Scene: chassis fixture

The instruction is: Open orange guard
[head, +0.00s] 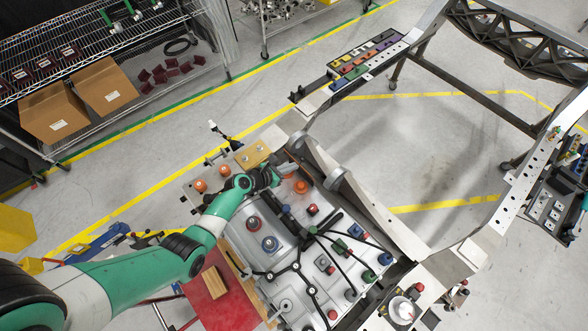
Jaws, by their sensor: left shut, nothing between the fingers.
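My left arm comes in from the lower left, and its dark gripper (284,171) is at the upper edge of the grey chassis unit (283,240). The gripper is shut and empty. A round orange part (300,187) sits on the unit just to the lower right of the gripper, apart from it as far as I can tell. Two more orange knobs, one (200,185) and another (224,170), are on the plate left of the gripper. I cannot tell which orange part is the guard, or whether it is open. My right gripper is not in view.
Dark cables (345,245) and several coloured caps crowd the unit's right half. A yellow block (252,154) stands above the gripper. A red board (222,305) lies at the lower left. A strip of coloured blocks (367,58) is at the top; bare floor shows inside the frame.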

